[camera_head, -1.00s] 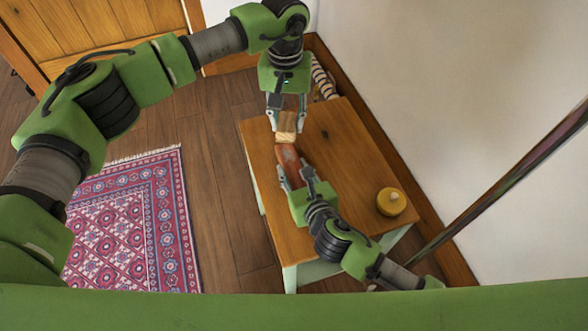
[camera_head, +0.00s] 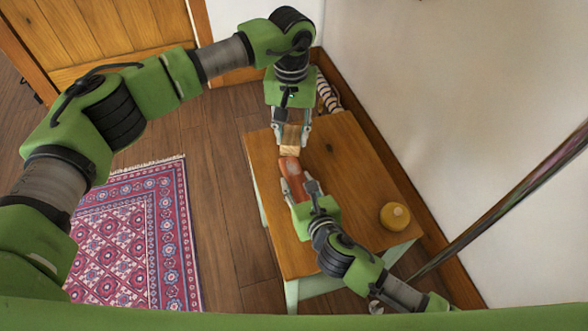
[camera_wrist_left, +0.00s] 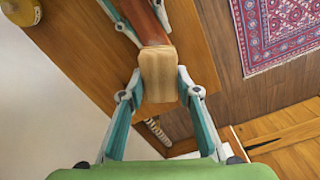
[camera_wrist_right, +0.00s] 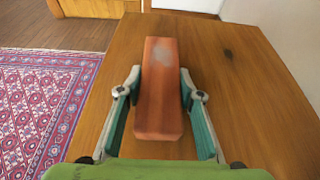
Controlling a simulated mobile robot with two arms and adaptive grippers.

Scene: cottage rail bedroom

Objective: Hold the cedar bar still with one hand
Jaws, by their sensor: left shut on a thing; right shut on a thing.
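The cedar bar (camera_head: 291,172) is a reddish-brown bar with a pale grey patch on its upper face. My right gripper (camera_head: 297,187) is shut on it from both sides over the table; the right wrist view shows the bar (camera_wrist_right: 158,88) between the fingers (camera_wrist_right: 160,85). My left gripper (camera_head: 291,142) is shut on a pale wooden block (camera_head: 290,139), by the bar's far end. In the left wrist view the block (camera_wrist_left: 158,72) sits between the left fingers (camera_wrist_left: 158,90) and overlaps the bar's end (camera_wrist_left: 143,22). I cannot tell whether they touch.
The wooden table (camera_head: 355,170) is bare to the right of the bar except for a round yellow candle-like object (camera_head: 395,216). A wall stands close on the right. A striped item (camera_head: 327,95) lies behind the table. A patterned rug (camera_head: 130,240) covers floor at left.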

